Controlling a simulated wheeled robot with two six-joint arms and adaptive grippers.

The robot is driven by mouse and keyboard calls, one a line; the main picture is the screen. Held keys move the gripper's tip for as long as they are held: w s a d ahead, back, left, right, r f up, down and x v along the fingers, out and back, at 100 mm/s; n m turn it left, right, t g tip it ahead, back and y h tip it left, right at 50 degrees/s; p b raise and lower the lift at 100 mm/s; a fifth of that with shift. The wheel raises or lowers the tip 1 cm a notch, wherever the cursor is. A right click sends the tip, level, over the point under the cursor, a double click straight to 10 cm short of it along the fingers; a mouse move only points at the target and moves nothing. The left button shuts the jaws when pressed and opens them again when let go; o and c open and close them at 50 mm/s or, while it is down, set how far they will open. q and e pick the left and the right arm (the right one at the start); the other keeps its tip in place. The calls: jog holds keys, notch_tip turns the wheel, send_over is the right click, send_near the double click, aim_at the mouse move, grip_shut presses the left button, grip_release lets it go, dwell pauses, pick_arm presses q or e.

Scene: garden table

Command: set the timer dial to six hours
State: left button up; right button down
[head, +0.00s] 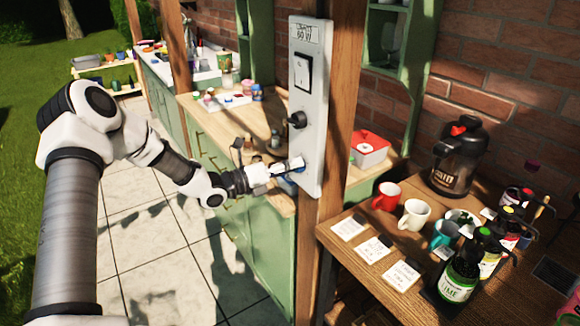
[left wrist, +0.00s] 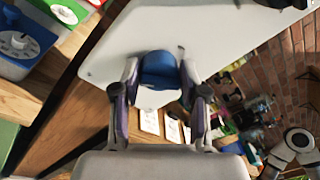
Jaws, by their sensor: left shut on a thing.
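A tall white control panel (head: 308,110) is fixed to a wooden post. It carries a white rocker switch (head: 302,71), a black knob (head: 297,120) below it, and a blue dial low down, partly hidden by my gripper. In the left wrist view the blue dial (left wrist: 158,70) sits between the two fingers. My left gripper (head: 290,167) is shut on the blue dial, coming from the left. No hour marks around the dial are readable, so its setting cannot be told. My right gripper is not in view.
A wooden table (head: 350,248) at right holds cards, a red mug (head: 386,196), a white mug (head: 413,214), bottles and a black coffee jug (head: 458,155). A green cabinet counter stands behind the post. A box with a white dial (left wrist: 18,42) shows in the wrist view.

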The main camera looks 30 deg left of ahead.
pick_arm(q)
jog(key=shift+f, duration=0.15)
jog(key=o, duration=1.1)
jog(key=v, duration=0.7)
jog(key=shift+s+a, duration=0.1)
jog(key=shift+s, duration=0.05)
jog(key=shift+f, duration=0.1)
